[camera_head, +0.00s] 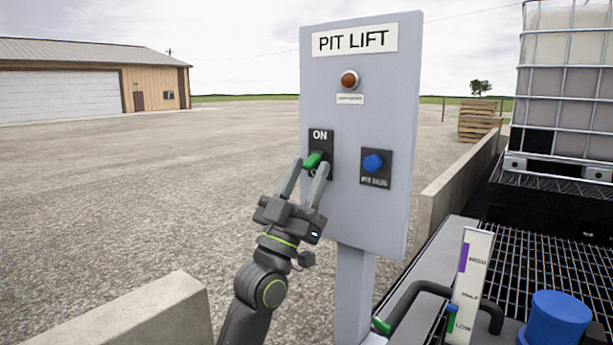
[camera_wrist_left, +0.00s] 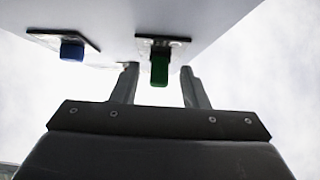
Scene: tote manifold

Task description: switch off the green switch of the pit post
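The pit post is a grey panel (camera_head: 375,220) marked PIT LIFT on a grey stand. Its green switch (camera_head: 313,160) sits on a black plate marked ON at the panel's left. My left gripper (camera_head: 308,168) is at the switch, its fingers pointing up at it. In the left wrist view the green switch (camera_wrist_left: 160,70) stands between the two spread fingertips (camera_wrist_left: 160,75), with a gap on each side. The gripper is open and holds nothing. My right gripper is not in view.
A blue knob (camera_head: 373,163) sits right of the green switch; it also shows in the left wrist view (camera_wrist_left: 72,51). An amber lamp (camera_head: 349,80) is above. Low concrete walls (camera_head: 150,315) stand left and right. A caged tank (camera_head: 565,80) and black grating (camera_head: 540,265) are at right.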

